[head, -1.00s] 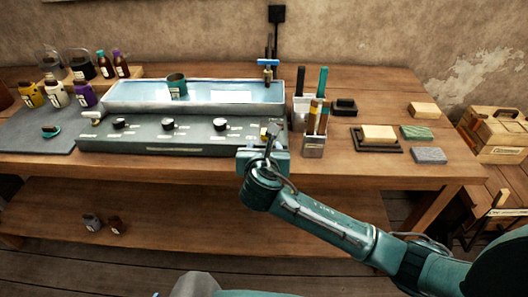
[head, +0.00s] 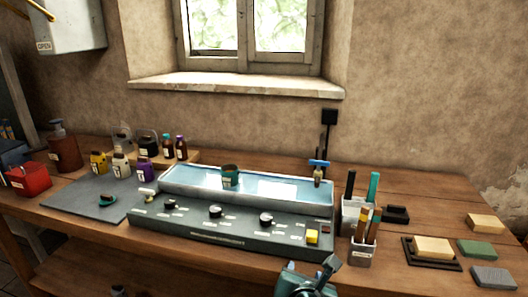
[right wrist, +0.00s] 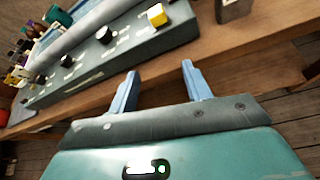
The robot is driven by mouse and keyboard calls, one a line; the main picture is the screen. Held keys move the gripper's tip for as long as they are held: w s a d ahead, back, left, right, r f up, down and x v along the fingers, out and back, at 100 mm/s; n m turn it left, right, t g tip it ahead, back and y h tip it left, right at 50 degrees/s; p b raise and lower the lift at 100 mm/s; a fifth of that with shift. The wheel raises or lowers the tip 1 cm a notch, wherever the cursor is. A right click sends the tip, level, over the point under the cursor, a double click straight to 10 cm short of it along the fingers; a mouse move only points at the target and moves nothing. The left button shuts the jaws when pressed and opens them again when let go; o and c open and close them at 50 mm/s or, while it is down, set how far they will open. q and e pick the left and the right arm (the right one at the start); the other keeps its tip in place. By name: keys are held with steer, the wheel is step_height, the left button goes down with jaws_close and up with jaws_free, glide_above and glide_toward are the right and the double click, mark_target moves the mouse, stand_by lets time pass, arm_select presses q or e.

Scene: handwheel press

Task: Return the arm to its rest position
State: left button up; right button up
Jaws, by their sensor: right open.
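My right gripper (right wrist: 158,88) shows in the right wrist view with its two blue-grey fingers apart and nothing between them. It is in front of the table's front edge, below the control panel (right wrist: 95,55). In the head view only the top of my right arm's end shows at the bottom, right of centre, and its fingertips are hard to make out. The control panel with black knobs and a yellow button (head: 312,236) stands on the table there, with a water basin (head: 255,188) behind it. My left gripper is in neither view.
A metal cup of tools (head: 362,252) stands right of the panel. Soap-like blocks (head: 433,247) lie further right. Several bottles (head: 122,166) and a red box (head: 30,180) stand at left. The wooden table (head: 400,277) has bare room at its front right.

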steer(key=s+a+f+m+g+y, duration=0.1)
steer(key=s+f+m+g+y, duration=0.3)
steer(key=s+f+m, duration=0.9)
steer(key=s+d+f+m+t, duration=0.1)
steer(key=s+d+m, duration=0.1)
steer(key=m, duration=0.5)
steer(key=s+d+f+m+t+y, duration=0.1)
steer(key=s+d+f+m, duration=0.1)
steer(key=s+m, duration=0.3)
steer(key=d+m, duration=0.1)
steer(key=m, duration=0.2)
